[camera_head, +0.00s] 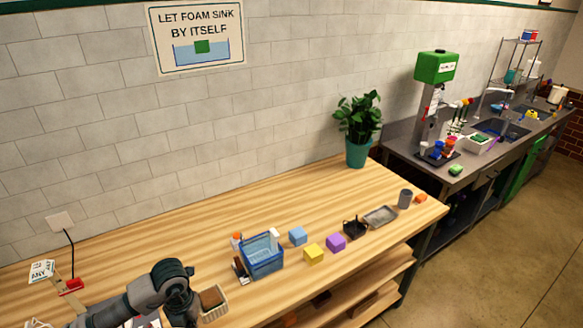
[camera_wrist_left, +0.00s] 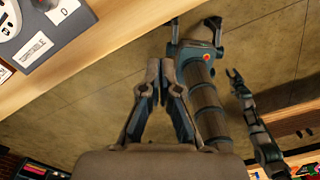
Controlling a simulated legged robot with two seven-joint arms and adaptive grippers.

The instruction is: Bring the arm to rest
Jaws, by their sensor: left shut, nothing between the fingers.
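My left arm (camera_head: 130,304) comes in low from the left in the head view, bent at the near edge of the wooden bench (camera_head: 190,240). Its gripper cannot be made out there. In the left wrist view my left gripper (camera_wrist_left: 159,72) is shut and empty, its fingertips together. It points over the floor (camera_wrist_left: 115,85), apart from the bench edge (camera_wrist_left: 90,60). A small claw-like end of a dark limb (camera_wrist_left: 236,78) shows at the right of the wrist view; I cannot tell whether it is my right gripper or how its jaws stand.
A grey board (camera_wrist_left: 50,35) lies near the bench edge. The bench's left middle is mostly clear.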

